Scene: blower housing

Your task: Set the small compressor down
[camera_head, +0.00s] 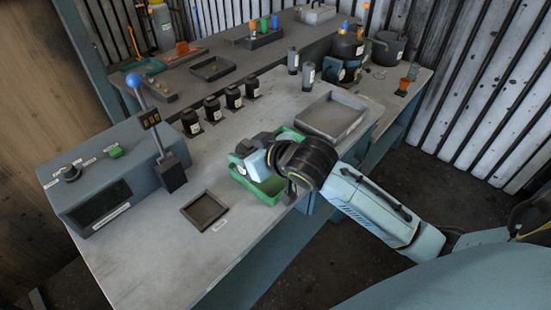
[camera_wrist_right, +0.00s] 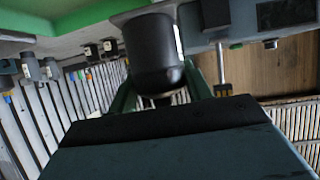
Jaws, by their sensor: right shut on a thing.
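My right gripper (camera_head: 247,154) is over the green tray (camera_head: 273,192) at the front of the bench. In the wrist view, the right gripper (camera_wrist_right: 160,92) is shut on a dark, rounded cylinder (camera_wrist_right: 153,50) with a pale label strip on its side. I take this to be the small compressor. In the head view, the gripper and wrist largely hide it. I cannot tell whether it touches the tray or bench. The green tray's rim also shows in the wrist view (camera_wrist_right: 95,14). My left gripper is not in view.
Several black labelled cylinders (camera_head: 212,108) stand in a row behind. A grey tray (camera_head: 331,115) lies to the right, a small dark tray (camera_head: 204,210) to the left. A blue-grey control box (camera_head: 105,180) with a blue-knobbed lever (camera_head: 150,117) stands at left.

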